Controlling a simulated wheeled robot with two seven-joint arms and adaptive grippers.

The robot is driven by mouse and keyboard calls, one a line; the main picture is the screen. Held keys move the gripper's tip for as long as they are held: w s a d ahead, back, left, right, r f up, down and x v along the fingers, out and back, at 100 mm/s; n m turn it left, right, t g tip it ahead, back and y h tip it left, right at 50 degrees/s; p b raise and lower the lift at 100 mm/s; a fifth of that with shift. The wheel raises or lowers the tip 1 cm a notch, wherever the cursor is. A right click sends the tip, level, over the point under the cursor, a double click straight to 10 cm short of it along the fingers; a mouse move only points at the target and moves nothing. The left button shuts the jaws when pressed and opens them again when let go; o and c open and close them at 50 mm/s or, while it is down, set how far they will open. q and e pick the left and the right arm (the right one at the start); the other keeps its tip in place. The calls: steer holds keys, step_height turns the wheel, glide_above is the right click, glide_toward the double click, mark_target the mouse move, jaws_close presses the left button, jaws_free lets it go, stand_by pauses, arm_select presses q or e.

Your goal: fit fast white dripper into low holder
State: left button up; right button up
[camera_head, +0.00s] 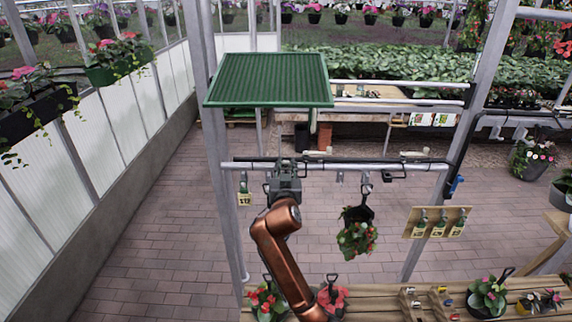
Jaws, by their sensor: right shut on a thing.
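My right gripper (284,172) is at the metal rail (320,167), seen from behind, with its copper arm rising from the bottom. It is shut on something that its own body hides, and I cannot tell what. I cannot make out the white dripper. A small grey clip-like fitting (340,178) hangs under the rail to the right of the gripper; I cannot tell whether it is the low holder. A green-and-yellow tag (244,194) marked with a price hangs from the rail at left. My left gripper is not in view.
A dark hanging basket of red flowers (357,236) hangs from the rail. A wooden board (414,224) with several tagged items stands at right. Potted plants (266,301) and small items stand on the slatted bench (375,298). A green tray (268,79) is above the rail.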

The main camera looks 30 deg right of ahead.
steer(key=shift+f+b, duration=0.6)
steer(key=shift+f, duration=0.45)
steer(key=o, duration=0.8)
steer(key=v, duration=1.2)
steer(key=shift+s, duration=0.1)
steer(key=shift+d, duration=0.1)
